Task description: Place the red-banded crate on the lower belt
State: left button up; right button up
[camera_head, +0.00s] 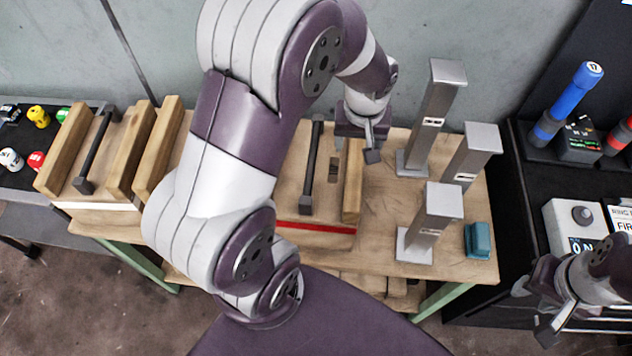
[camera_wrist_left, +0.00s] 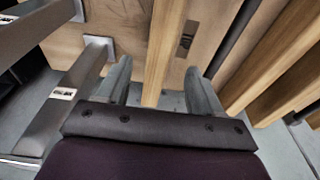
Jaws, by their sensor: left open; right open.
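The red-banded crate (camera_head: 316,229) is a wooden box with a red stripe on its near side and a dark bar handle (camera_head: 311,170), standing on the wooden table. My left arm hides its left part. My left gripper (camera_head: 362,150) is open over the crate's right side board (camera_head: 353,185). In the left wrist view, the open fingers (camera_wrist_left: 157,70) stand either side of this board (camera_wrist_left: 164,45), with gaps visible. My right gripper (camera_head: 552,312) is open and empty at the lower right. I cannot tell which surface is the lower belt.
A white-banded crate (camera_head: 97,206) stands at the left of the table (camera_head: 385,215). Several grey metal posts (camera_head: 436,110) and a teal block (camera_head: 478,240) stand to the right. A black bench (camera_head: 535,190) holds a blue cylinder (camera_head: 570,95) and an instrument box. Small coloured knobs (camera_head: 39,117) lie far left.

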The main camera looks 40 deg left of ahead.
aim_at(356, 157)
pick_arm(q)
jog(key=shift+w+d+f, duration=0.1)
jog(key=shift+w+f, duration=0.05)
jog(key=shift+f, duration=0.4)
jog(key=shift+w+f, duration=0.1)
jog(key=shift+f, duration=0.45)
jog(key=f, duration=0.4)
jog(key=shift+a+f+p, duration=0.2)
jog(key=shift+a+p, duration=0.1)
jog(key=shift+p, duration=0.1)
jog(key=shift+w+f, duration=0.2)
jog(key=shift+f, duration=0.15)
jog(key=shift+s, duration=0.1)
grip_shut()
jog(key=shift+r, duration=0.15)
